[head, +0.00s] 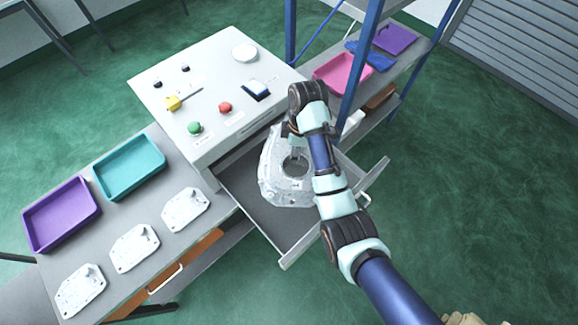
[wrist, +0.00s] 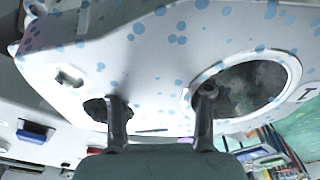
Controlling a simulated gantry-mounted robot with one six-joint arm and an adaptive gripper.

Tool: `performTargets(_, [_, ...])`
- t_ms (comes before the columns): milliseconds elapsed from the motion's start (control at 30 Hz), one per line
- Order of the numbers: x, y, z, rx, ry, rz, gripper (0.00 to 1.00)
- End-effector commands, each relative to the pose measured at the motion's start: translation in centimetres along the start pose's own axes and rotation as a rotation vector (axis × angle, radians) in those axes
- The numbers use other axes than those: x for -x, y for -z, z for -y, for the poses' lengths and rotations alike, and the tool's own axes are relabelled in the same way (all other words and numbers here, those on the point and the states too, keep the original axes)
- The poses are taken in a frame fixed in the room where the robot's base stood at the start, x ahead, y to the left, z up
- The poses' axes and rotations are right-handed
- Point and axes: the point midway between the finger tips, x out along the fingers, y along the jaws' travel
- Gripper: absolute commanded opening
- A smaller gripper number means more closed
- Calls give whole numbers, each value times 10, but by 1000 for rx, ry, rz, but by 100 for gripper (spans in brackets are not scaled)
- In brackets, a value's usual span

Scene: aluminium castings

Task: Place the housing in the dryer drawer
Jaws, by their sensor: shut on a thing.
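The housing (head: 272,178) is a light grey casting with a large round hole. In the head view it is over the open dryer drawer (head: 249,205); whether it touches the drawer floor I cannot tell. My gripper (wrist: 160,115) is shut on the housing. In the wrist view the housing (wrist: 140,62) fills the upper part, with bluish spots and two openings, and the two fingers reach up to it. In the head view my arm hides the fingertips and part of the housing. The drawer is pulled out of the white dryer (head: 200,70).
The dryer top carries a green button (head: 194,128), a red button (head: 225,107) and a yellow knob (head: 173,103). On the left bench are a purple tray (head: 60,215), a teal tray (head: 128,167) and three flat cast plates (head: 134,247). A blue-framed shelf (head: 362,60) stands behind my arm.

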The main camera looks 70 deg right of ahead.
Motion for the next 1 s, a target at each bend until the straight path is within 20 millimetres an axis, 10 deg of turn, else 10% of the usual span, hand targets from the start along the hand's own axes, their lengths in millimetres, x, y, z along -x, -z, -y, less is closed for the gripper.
performTargets(600, [-138, -16, -1, 0, -1, 0, 0])
performTargets(1000, [-160, -19, -2, 0, -2, -1, 0])
